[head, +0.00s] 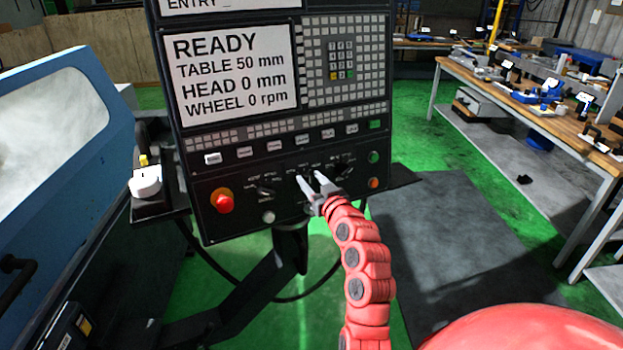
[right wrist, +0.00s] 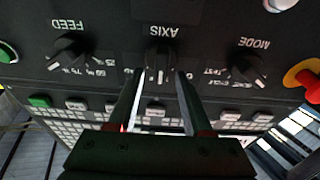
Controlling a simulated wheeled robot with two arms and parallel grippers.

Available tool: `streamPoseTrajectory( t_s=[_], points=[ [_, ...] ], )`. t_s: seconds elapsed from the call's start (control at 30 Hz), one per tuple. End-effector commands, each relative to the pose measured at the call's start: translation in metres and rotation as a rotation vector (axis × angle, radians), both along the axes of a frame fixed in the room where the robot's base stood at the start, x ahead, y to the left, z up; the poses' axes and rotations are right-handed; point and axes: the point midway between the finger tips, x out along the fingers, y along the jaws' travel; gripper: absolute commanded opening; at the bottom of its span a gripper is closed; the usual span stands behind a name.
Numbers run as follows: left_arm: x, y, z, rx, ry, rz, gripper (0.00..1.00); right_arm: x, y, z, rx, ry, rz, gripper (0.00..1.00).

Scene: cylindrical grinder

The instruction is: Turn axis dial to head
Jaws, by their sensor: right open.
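The black axis dial (right wrist: 160,70) is on the control panel, under an upside-down AXIS label in the right wrist view. Its light pointer line points down in that view. My right gripper (right wrist: 160,80) is open, its two fingers on either side of the dial with dark gaps visible. Whether the fingers touch it cannot be told. In the head view the right gripper (head: 309,177) is at the lower middle of the panel and hides most of the dial. The screen (head: 235,75) reads READY, TABLE 50 mm, HEAD 0 mm, WHEEL 0 rpm. My left gripper is not in view.
The feed dial (right wrist: 70,50) and mode dial (right wrist: 247,68) flank the axis dial. A red emergency stop (head: 223,202) is on the panel's lower left. The blue grinder (head: 110,110) stands left.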

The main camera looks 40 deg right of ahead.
Motion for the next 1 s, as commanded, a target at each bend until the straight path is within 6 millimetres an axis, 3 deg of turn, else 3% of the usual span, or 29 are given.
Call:
streamPoseTrajectory(
  t_s=[0.2,0.47,1.0],
  points=[
    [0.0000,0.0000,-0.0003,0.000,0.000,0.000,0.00,0.0001,0.0001,-0.0002,0.000,0.000,0.000,0.48],
    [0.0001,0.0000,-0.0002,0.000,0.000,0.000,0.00,0.0000,0.0000,-0.0003,0.000,0.000,0.000,0.01],
    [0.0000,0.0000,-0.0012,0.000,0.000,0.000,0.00,-0.0002,-0.0006,-0.0006,0.054,-0.009,-0.010,0.00]
  ],
)
